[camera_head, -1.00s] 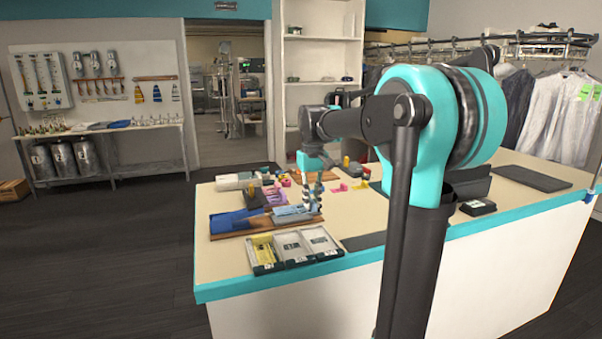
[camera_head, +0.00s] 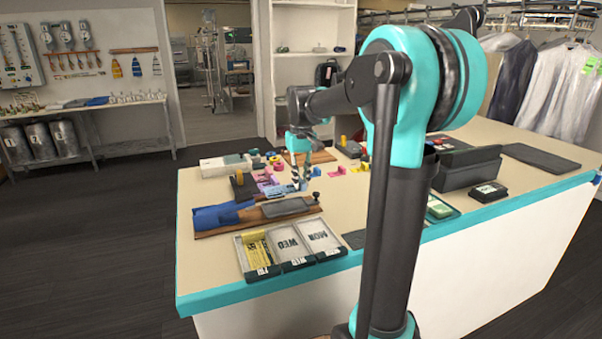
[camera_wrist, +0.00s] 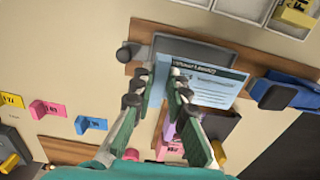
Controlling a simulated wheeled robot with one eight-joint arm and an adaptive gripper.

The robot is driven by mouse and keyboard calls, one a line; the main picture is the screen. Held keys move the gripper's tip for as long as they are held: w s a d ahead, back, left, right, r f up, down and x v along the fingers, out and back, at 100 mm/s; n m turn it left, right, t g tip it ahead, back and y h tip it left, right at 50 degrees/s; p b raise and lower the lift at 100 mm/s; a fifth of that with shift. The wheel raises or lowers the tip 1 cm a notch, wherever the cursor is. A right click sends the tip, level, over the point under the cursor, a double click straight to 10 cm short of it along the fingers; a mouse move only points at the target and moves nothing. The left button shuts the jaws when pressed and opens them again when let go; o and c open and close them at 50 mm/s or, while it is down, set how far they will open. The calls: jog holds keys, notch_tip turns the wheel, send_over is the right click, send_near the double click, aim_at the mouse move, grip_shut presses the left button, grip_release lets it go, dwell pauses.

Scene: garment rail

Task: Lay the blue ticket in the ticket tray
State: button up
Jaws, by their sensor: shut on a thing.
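My gripper (camera_wrist: 158,85) is shut on the blue ticket, a light blue printed slip (camera_wrist: 215,82). Its fingers grip the slip near its left edge in the wrist view. In the head view my gripper (camera_head: 300,185) hangs over the counter, behind the wooden board, and the ticket there is small and hard to make out. The ticket tray (camera_head: 283,266) stands at the counter's front edge with three compartments. The left one holds a yellow ticket (camera_head: 257,251); the others show WED and MON labels. Part of the tray (camera_wrist: 238,12) shows at the wrist view's top right.
A wooden board (camera_head: 215,231) with blue cloth (camera_head: 215,214) and a dark-knobbed bar lies between gripper and tray. Pink, yellow and blue tags (camera_wrist: 91,124) stand around on the counter. A dark box (camera_head: 468,168) and pads (camera_head: 488,190) are at the right.

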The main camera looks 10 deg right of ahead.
aim_at(302, 205)
jog(key=shift+f, duration=2.55)
jog(key=shift+s+f, duration=0.1)
jog(key=shift+s, duration=0.2)
jog(key=shift+f, duration=0.2)
jog(key=o, duration=1.3)
jog(key=shift+r, duration=2.5)
jog(key=shift+r, duration=0.15)
